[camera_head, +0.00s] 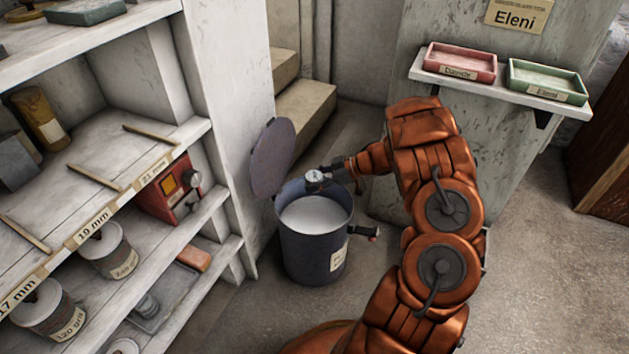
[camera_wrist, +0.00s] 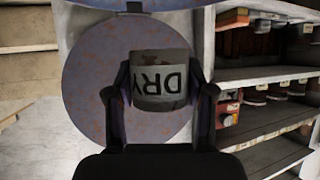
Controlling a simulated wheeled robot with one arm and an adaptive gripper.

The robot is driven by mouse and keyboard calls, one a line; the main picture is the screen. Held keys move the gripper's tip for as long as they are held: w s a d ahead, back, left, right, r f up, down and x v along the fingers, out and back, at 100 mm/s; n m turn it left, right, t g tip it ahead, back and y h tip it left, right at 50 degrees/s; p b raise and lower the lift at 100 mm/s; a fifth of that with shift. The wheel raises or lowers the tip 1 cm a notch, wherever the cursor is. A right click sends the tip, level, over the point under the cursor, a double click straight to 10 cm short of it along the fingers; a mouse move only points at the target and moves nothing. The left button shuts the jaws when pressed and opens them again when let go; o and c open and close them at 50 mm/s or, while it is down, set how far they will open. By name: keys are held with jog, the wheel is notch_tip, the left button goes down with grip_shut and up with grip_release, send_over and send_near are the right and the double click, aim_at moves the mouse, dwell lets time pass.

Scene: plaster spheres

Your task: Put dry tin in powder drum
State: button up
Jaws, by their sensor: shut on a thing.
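The dry tin (camera_wrist: 160,82) is a small pale tin labelled "DRY", seen upside down between my fingers in the wrist view. My gripper (camera_head: 322,178) is shut on it. In the head view the tin (camera_head: 315,177) is small and pale, above the far rim of the powder drum. The powder drum (camera_head: 303,255) is a dark blue-grey bucket with a label on its front and white powder (camera_head: 315,214) inside. Its round lid (camera_head: 272,158) stands open at the left. In the wrist view the lid (camera_wrist: 90,75) is behind the tin.
A white shelf unit (camera_head: 222,90) with tins and a red box (camera_head: 168,188) stands left of the drum. A wall shelf (camera_head: 497,88) holds a pink tray (camera_head: 460,62) and a green tray (camera_head: 547,82). Floor is clear at right.

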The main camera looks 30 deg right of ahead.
jog(key=shift+r+p, duration=0.1)
jog(key=shift+p, duration=0.25)
jog(key=shift+f+b, duration=0.8)
jog(key=shift+f, duration=2.15)
jog(key=shift+f+b, duration=1.15)
jog(key=shift+f, duration=1.7)
jog(key=o, duration=1.3)
jog(key=shift+r+p, duration=0.6)
jog(key=shift+r, duration=1.45)
